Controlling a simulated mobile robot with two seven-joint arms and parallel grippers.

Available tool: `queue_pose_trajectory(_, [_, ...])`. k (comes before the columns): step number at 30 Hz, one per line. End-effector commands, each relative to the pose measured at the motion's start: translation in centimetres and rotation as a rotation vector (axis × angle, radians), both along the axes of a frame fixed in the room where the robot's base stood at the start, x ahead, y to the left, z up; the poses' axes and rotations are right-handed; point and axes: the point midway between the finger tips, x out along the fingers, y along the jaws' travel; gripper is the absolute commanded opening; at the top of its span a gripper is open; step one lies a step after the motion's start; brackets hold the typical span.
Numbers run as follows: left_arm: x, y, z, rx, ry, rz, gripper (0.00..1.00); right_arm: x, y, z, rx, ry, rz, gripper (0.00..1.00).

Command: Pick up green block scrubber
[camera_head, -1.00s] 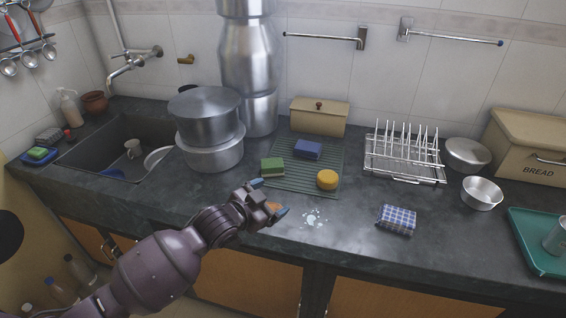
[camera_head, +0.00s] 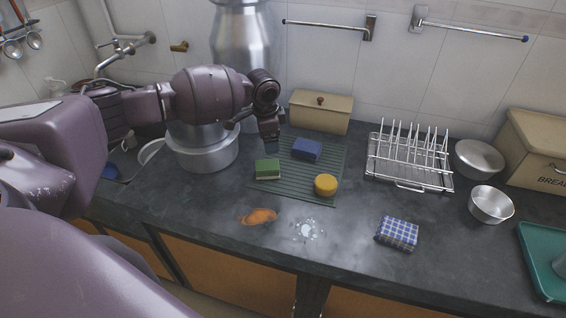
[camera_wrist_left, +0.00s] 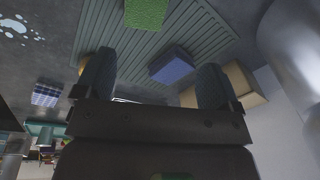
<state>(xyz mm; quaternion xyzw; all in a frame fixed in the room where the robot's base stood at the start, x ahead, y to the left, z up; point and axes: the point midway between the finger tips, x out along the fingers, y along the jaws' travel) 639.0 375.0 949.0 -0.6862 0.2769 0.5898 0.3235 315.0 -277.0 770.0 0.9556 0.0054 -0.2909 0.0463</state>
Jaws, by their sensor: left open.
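The green block scrubber (camera_head: 268,169) lies on the left part of the ribbed green mat (camera_head: 292,186) in the head view, with a pale lower layer. It also shows at the top of the left wrist view (camera_wrist_left: 147,13). My left gripper (camera_head: 270,146) hangs pointing down just behind the green block, near the mat's back left corner, apart from it. In the left wrist view its two fingers (camera_wrist_left: 153,84) are spread wide with nothing held between them. My right gripper is not in view.
A blue block (camera_head: 307,149) and a yellow round sponge (camera_head: 325,184) share the mat. Stacked pots (camera_head: 203,155) stand left, a beige box (camera_head: 320,112) behind, a wire rack (camera_head: 408,160) right. An orange spill (camera_head: 258,216), a white spill (camera_head: 308,229) and a checked cloth (camera_head: 397,233) lie in front.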

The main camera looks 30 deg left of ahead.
Motion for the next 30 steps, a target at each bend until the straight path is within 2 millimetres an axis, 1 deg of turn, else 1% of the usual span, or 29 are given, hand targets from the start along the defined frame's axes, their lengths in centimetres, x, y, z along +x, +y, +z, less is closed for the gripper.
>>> queue_pose_trajectory(1, [-0.7,0.2,-0.2,-0.006,0.052,-0.004,0.88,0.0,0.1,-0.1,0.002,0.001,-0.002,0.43])
queue_pose_trajectory(4, [-1.9,0.1,-0.3,-0.011,0.129,-0.028,0.88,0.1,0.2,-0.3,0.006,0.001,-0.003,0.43])
queue_pose_trajectory(8, [-2.4,0.3,-0.5,0.003,0.159,-0.057,0.88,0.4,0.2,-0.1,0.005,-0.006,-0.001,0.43])
queue_pose_trajectory(10, [-2.4,0.3,-0.9,0.002,0.158,-0.061,0.88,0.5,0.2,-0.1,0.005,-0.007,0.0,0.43])
queue_pose_trajectory(14, [-2.4,0.3,-2.5,0.003,0.158,-0.06,0.88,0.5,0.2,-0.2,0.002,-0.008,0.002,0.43])
queue_pose_trajectory(19, [-2.3,0.3,-5.0,0.001,0.157,-0.06,0.88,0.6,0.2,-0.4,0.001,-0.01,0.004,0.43])
queue_pose_trajectory(26, [-2.2,0.4,-6.8,0.002,0.154,-0.059,0.88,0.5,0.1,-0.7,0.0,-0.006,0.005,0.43])
queue_pose_trajectory(30, [-1.9,0.6,-8.8,0.002,0.155,-0.06,0.88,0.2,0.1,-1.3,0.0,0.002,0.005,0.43])
